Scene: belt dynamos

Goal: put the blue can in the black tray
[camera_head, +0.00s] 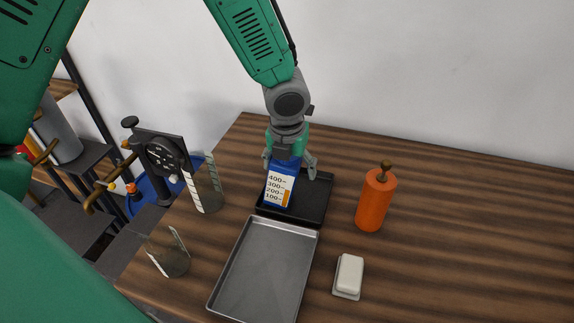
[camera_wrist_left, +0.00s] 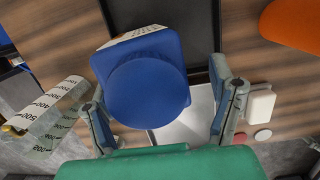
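The blue can (camera_head: 285,163) has a white label with a number scale. It is upright over the left part of the black tray (camera_head: 318,189) and looks to be standing in it, though its base edge is hard to make out. My left gripper (camera_head: 290,168) is above the can, with one finger on each side of its top. In the left wrist view the blue can (camera_wrist_left: 146,95) lies between the spread fingers, close to the left one, with a clear gap to the right one. My right gripper is not in view.
A grey metal tray (camera_head: 265,268) lies in front of the black tray. An orange bottle (camera_head: 375,202) stands to the right, with a white block (camera_head: 348,275) nearer. Two clear marked cylinders, one farther back (camera_head: 207,188) and one nearer (camera_head: 168,255), stand left. The table's right side is free.

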